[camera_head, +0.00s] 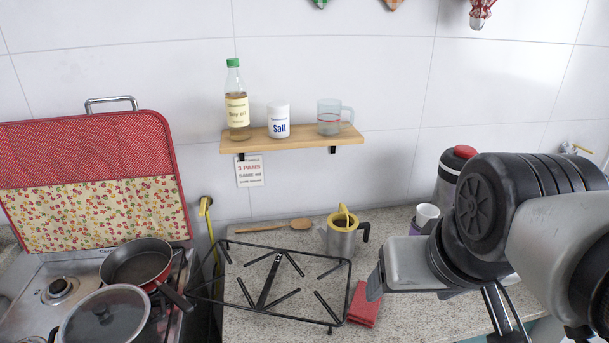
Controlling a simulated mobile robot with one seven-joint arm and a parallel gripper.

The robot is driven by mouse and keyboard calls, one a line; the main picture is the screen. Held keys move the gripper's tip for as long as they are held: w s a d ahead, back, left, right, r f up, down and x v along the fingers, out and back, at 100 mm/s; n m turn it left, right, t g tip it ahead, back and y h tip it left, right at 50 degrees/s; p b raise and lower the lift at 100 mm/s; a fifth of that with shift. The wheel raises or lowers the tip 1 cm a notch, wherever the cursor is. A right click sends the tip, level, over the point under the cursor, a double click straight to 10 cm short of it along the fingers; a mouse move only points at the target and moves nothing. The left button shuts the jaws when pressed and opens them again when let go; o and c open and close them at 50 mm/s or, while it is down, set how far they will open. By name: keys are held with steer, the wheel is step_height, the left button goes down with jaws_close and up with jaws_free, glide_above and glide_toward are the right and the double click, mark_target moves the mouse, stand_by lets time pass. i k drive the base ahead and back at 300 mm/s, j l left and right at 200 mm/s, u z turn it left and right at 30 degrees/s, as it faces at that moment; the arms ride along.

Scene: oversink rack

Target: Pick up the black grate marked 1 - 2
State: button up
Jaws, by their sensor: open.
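A black wire grate (268,281) lies on the speckled counter in the middle of the head view, with a frame, inner prongs and a thick middle bar. I cannot read a 1 - 2 mark on it. Its left end reaches out beside the stove; its right end is close to a red folded cloth. My gripper (504,318) is at the lower right, partly cut off by the frame edge and overlapped by my arm. Two dark finger-like parts show, apart from the grate. It is open, and nothing shows between the fingers.
A moka pot (342,236) stands behind the grate's right end, with a wooden spoon (275,227) at the back. The red cloth (363,306) lies right. Pans (137,264) sit on the stove, left. A shelf (290,139) is above. A flask (452,178) and cup stand right.

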mark_target(260, 307)
steer(key=u, duration=0.75)
